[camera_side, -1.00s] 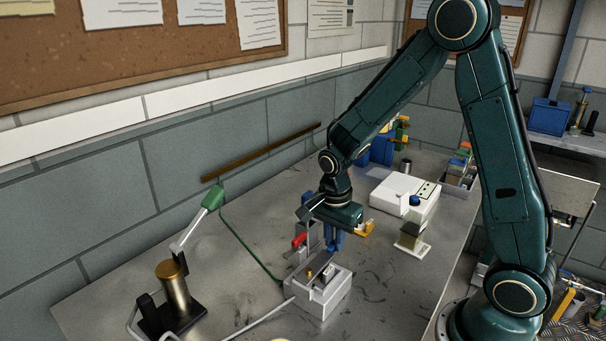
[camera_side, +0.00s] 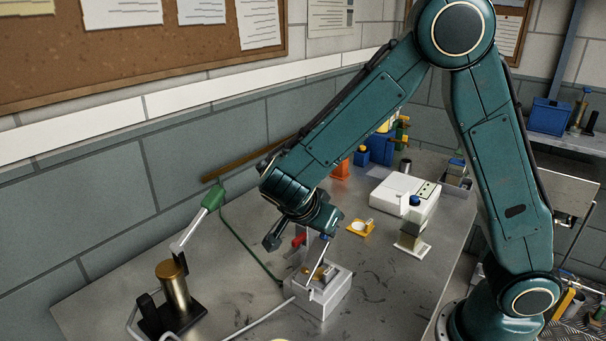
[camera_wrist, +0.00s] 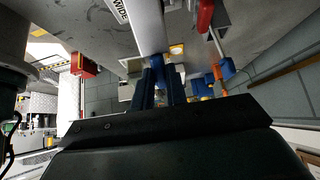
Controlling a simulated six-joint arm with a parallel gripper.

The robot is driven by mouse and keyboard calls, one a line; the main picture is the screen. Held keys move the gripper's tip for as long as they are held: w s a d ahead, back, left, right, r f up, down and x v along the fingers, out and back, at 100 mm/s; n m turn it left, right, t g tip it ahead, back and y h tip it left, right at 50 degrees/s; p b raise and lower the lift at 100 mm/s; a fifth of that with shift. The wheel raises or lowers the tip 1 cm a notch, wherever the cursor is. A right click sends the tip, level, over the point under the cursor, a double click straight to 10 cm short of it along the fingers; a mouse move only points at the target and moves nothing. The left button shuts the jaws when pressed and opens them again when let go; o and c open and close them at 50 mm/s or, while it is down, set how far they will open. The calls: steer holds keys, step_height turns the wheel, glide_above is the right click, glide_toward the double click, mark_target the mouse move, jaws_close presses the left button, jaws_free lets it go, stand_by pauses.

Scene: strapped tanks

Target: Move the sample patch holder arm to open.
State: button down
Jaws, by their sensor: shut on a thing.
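The sample patch holder (camera_side: 332,298) is a small light-grey box on the bench in the side view. Its thin pale arm (camera_side: 317,266) rises from the box at a tilt to the fingertips of my gripper (camera_side: 325,238). In the wrist view, the holder arm (camera_wrist: 147,28) is a pale bar running up from between the blue fingers of my gripper (camera_wrist: 163,75). The gripper is shut on the arm's end; the exact contact is partly hidden. A brass-coloured part (camera_side: 319,273) shows on top of the box.
A red-handled lever (camera_side: 299,240) stands close behind the box. A white device (camera_side: 402,193) stands at right. Bare bench lies right of the holder.

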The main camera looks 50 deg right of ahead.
mark_target(312, 260)
steer(key=shift+a+r+h, duration=0.35)
steer(key=shift+a+h, duration=0.35)
steer(key=shift+a+r+h, duration=0.35)
steer(key=shift+a+h, duration=0.35)
steer(key=shift+a, duration=0.05)
steer(key=shift+a+r+h, duration=0.35)
steer(key=shift+a+h, duration=0.35)
steer(key=c, duration=1.4)
jaws_free()
steer(key=shift+d, duration=0.1)
